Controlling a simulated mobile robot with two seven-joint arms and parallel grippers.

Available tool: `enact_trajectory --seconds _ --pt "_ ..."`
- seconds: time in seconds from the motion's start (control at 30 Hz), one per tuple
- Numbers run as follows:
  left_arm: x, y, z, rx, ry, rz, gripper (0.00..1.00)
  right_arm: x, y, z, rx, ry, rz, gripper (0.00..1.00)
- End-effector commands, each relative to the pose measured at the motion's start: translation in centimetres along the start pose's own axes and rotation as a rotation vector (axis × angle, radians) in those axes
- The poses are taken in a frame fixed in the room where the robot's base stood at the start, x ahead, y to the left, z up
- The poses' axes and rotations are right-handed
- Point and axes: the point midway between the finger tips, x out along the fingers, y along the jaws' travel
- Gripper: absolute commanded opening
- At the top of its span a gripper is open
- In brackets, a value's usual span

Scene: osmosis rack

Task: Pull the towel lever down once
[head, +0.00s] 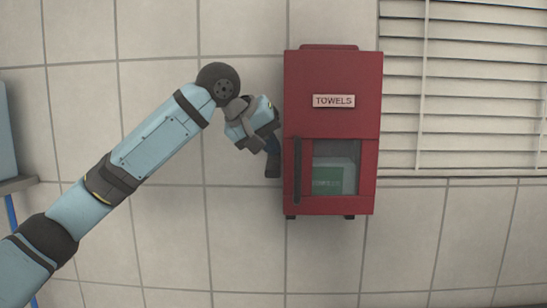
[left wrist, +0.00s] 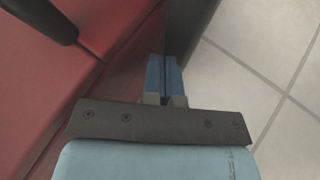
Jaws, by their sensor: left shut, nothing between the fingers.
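The red towel dispenser (head: 333,80), labelled TOWELS, hangs on the tiled wall. A dark piece (head: 273,167) that looks like the towel lever sticks out at its left side. In the left wrist view this dark piece (left wrist: 191,22) lies just beyond my fingertips, partly hidden by them. My left gripper (head: 273,147) is beside the dispenser's left side, above the dark piece. In the left wrist view its blue fingers (left wrist: 164,72) are together and empty. I cannot tell whether they touch the dark piece. My right gripper is in neither view.
A dark upright bar (head: 297,169) is on the dispenser's front, left of its window (head: 334,167); its end likely shows in the left wrist view (left wrist: 42,18). White blinds (head: 470,90) are at the right. The tiled wall (head: 240,240) below is clear.

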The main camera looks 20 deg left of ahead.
Motion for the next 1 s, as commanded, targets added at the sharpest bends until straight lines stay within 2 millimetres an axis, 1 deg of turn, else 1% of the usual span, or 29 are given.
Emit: enact_trajectory --seconds 1.0 --pt "0.92 -0.67 0.68 0.0 -0.001 -0.001 0.0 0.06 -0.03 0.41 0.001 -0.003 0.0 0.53"
